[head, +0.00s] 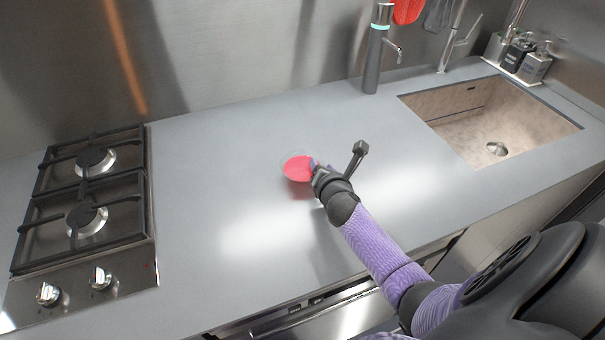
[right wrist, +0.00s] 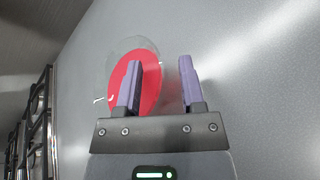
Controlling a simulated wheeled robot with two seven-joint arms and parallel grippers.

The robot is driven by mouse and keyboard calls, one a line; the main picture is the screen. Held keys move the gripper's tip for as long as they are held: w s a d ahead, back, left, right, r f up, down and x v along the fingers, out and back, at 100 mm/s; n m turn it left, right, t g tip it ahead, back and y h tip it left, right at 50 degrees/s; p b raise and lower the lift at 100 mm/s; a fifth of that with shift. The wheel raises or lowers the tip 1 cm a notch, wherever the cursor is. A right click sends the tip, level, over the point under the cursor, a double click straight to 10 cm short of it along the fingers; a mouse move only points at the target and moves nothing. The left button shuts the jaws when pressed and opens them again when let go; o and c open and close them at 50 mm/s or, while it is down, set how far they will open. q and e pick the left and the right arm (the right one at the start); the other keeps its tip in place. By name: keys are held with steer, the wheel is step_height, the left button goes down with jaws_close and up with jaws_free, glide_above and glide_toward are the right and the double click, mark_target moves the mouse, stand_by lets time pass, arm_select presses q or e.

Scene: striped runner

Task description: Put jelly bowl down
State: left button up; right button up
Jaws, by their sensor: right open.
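The jelly bowl (head: 296,167) is a clear glass bowl with red jelly in it. It is on the grey counter in the middle of the head view. It also shows in the right wrist view (right wrist: 151,90), behind the left-hand finger. My right gripper (head: 313,165) is at the bowl's right side. In the right wrist view my right gripper (right wrist: 159,82) has its two purple fingers apart. One finger overlaps the bowl and the other is outside it to the right. The finger covers part of the jelly. My left gripper is not in view.
A gas hob (head: 88,200) is on the left of the counter (head: 220,150). A sink (head: 500,125) is on the right, with a grey dispenser (head: 374,62) at the back wall and soap bottles (head: 535,66) in the corner. The counter around the bowl is clear.

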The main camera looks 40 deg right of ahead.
jaws_close()
steer(key=shift+s, duration=0.1)
stand_by(1.2)
